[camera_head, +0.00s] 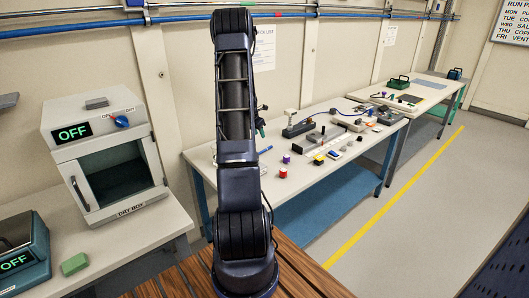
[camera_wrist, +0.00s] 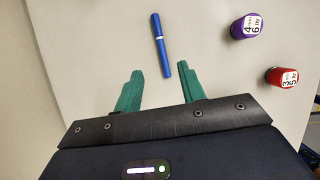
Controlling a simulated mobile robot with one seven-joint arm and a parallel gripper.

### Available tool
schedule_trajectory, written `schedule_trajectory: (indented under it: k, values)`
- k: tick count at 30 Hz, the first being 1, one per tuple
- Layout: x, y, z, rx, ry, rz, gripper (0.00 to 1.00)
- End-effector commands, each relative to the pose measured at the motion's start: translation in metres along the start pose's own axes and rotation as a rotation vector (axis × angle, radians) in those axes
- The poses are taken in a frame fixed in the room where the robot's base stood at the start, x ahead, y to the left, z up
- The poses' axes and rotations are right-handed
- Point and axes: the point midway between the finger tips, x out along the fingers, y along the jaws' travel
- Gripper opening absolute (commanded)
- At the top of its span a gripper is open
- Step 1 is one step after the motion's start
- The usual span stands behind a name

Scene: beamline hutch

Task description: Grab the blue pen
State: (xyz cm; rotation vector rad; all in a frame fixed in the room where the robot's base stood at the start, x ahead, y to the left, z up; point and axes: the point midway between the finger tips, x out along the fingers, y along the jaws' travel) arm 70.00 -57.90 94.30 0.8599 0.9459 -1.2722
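The blue pen (camera_wrist: 161,45) lies on the pale tabletop in the wrist view, long and thin, nearly in line with the gap between my fingers. My gripper (camera_wrist: 162,82) is open and empty, its two green fingers spread apart. The pen's lower end reaches close to the opening between the fingertips, a little nearer the right finger; the height between them is hard to tell. In the head view the blue pen (camera_head: 265,150) shows small on the left part of the long table, just right of my arm. My gripper is mostly hidden behind my arm there.
A purple container (camera_wrist: 250,27) and a red one (camera_wrist: 282,77) stand right of the pen in the wrist view. The table (camera_head: 262,198) holds several tools and blocks farther right. A grey dry box (camera_head: 103,150) stands on the left bench. Tabletop left of the pen is clear.

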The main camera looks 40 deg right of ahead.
Motion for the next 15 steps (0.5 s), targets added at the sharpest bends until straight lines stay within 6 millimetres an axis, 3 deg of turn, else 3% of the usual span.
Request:
schedule_trajectory:
  k: [8,15]
  values:
    - [0.022,-0.001,0.002,-0.02,0.0,-0.003,0.4]
    - [0.056,-0.001,0.001,-0.018,0.001,-0.004,0.4]
